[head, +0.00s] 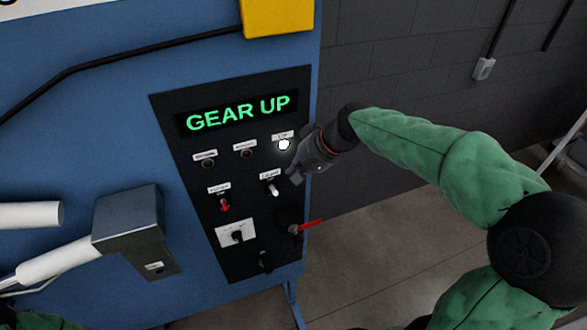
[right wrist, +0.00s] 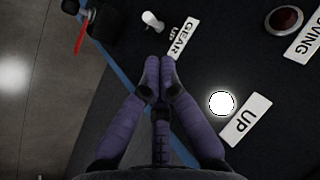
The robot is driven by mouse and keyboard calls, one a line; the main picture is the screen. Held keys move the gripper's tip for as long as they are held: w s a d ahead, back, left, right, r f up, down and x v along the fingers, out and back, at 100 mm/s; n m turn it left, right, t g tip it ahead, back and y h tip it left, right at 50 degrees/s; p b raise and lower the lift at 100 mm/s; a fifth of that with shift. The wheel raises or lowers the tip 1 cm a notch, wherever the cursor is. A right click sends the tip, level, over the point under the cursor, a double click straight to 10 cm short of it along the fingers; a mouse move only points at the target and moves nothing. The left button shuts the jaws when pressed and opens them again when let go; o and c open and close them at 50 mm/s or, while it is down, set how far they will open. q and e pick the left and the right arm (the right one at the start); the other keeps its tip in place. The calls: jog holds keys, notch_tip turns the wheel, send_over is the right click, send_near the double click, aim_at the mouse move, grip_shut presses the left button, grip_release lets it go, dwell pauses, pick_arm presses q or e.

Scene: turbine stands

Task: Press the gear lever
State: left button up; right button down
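The gear lever (head: 274,190) is a small white toggle on the black panel, below a white label. In the right wrist view the white lever (right wrist: 152,21) stands beside a label reading "GEAR UP" (right wrist: 182,37). My right gripper (head: 294,178) is at the panel's right side, just right of the lever. In the right wrist view its two purple fingers (right wrist: 160,66) meet at the tips with nothing between them. The fingertips are close to the lever but appear apart from it. My left gripper is out of view.
The black panel (head: 190,135) is on a blue cabinet (head: 110,110). Its display (head: 238,113) reads "GEAR UP" in green. A white lamp (head: 284,145) glows by the "UP" label (right wrist: 245,120). A red handle (head: 308,226) sticks out below the lever. A grey box (head: 128,220) protrudes at left.

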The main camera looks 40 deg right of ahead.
aim_at(273, 187)
jog(key=x, duration=0.7)
jog(key=shift+w+f, duration=0.1)
jog(key=shift+f, duration=0.1)
jog(key=shift+a, duration=0.1)
jog(key=shift+f+b, duration=0.2)
jog(key=shift+b, duration=0.35)
jog(key=t+b, duration=0.2)
jog(key=b, duration=0.6)
jog(key=s+f+n+t+b, duration=0.1)
jog(key=t+b, duration=0.1)
jog(key=b, duration=0.7)
jog(key=s+f+t+b, duration=0.1)
jog(key=t+b, duration=0.2)
jog(key=b, duration=0.6)
jog(key=shift+s+a+f+n+h, duration=0.25)
jog(key=shift+n+h, duration=0.05)
jog(key=shift+n, duration=0.1)
jog(key=shift+r, duration=0.1)
